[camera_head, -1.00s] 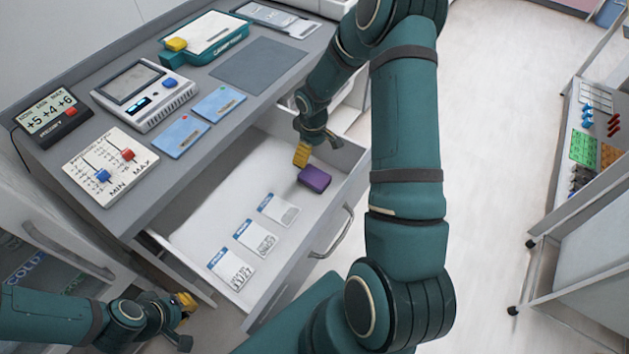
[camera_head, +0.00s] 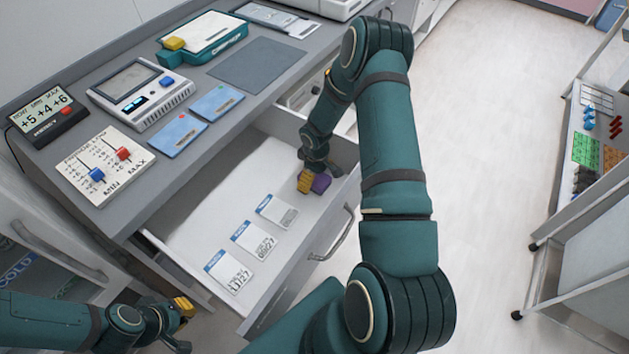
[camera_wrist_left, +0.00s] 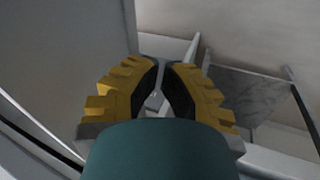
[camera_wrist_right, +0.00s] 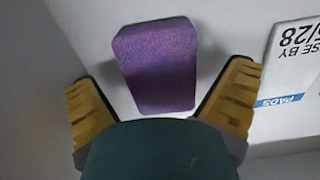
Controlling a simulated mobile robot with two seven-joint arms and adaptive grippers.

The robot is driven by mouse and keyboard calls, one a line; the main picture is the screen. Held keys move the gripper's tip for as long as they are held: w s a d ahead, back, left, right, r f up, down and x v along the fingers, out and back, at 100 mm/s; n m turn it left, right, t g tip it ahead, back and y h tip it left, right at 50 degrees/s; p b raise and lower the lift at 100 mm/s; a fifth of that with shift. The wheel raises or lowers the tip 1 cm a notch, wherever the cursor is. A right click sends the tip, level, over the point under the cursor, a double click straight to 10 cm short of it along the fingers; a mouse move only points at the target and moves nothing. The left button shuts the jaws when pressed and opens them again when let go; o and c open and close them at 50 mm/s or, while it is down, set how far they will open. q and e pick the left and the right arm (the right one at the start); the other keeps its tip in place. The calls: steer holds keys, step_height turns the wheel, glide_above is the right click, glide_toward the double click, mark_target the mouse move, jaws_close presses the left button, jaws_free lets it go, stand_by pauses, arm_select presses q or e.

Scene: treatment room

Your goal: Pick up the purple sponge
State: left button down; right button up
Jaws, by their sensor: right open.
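The purple sponge (camera_head: 320,184) lies in the open white drawer, near its far right end. In the right wrist view the sponge (camera_wrist_right: 157,65) lies ahead of and between the open yellow fingers of my right gripper (camera_wrist_right: 163,105), with a gap on each side. In the head view my right gripper (camera_head: 306,180) is down in the drawer and partly covers the sponge. My left gripper (camera_head: 186,318) is outside the drawer at the lower left. In the left wrist view its yellow fingers (camera_wrist_left: 163,95) stand apart with nothing between them.
Several labelled packets (camera_head: 254,240) lie in the drawer (camera_head: 190,228) left of the sponge. The drawer's front wall and handle (camera_head: 333,238) are close to my right arm. The counter above holds a slider panel (camera_head: 105,165), a grey device (camera_head: 140,95) and blue cards (camera_head: 217,103).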

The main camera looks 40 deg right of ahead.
steer(key=shift+f, duration=0.6)
steer(key=shift+r, duration=0.1)
steer(key=c, duration=0.7)
steer(key=shift+c, duration=0.2)
step_height(320, 180, up, 10)
steer(key=shift+p, duration=1.05)
steer(key=c, duration=0.4)
